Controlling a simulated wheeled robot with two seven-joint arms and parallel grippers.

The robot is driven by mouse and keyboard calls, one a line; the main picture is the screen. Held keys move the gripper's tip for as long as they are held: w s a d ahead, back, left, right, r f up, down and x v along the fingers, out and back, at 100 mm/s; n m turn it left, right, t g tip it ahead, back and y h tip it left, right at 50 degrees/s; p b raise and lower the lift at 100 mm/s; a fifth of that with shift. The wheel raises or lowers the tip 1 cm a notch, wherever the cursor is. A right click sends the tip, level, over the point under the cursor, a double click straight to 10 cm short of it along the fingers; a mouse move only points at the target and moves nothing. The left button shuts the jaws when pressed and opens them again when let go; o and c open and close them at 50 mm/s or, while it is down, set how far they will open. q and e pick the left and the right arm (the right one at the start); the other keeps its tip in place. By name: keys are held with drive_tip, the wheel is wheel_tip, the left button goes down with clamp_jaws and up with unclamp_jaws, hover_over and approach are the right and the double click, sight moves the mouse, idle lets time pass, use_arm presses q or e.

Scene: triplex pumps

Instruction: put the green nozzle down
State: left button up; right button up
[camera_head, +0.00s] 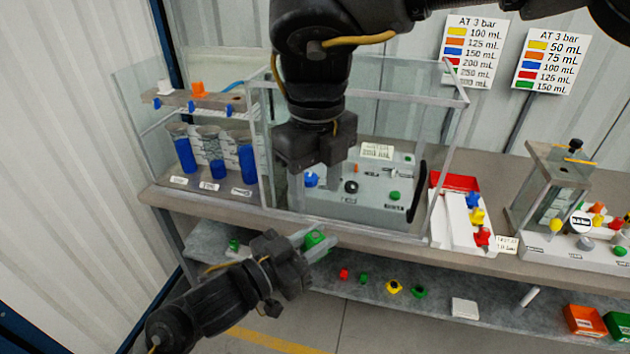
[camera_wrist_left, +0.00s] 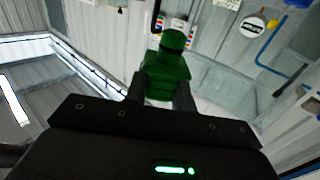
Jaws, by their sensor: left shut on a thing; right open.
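The green nozzle (camera_wrist_left: 165,70) is between the fingers of my left gripper (camera_wrist_left: 160,100) in the left wrist view, and the gripper is shut on it. In the head view my left gripper (camera_head: 316,246) holds the green nozzle (camera_head: 315,238) in front of the bench's front edge, above the lower shelf. My right gripper (camera_head: 312,160) hangs in front of the glass-walled enclosure over the grey control panel.
The lower shelf (camera_head: 440,305) holds small red, green and yellow nozzles (camera_head: 393,287), and a white block (camera_head: 464,307). Orange (camera_head: 583,320) and green bins stand at the right. On the bench are blue-filled cylinders (camera_head: 185,155), a red-and-white tray (camera_head: 447,215) and a second panel.

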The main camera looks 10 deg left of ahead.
sight(316, 235)
wheel_tip(316, 235, down, 12)
idle(0.6)
drive_tip(key=c, duration=0.9)
use_arm(q)
drive_tip(key=o, duration=1.1)
drive_tip(key=shift+c, duration=0.2)
use_arm(e)
drive_tip(key=shift+c, duration=0.9)
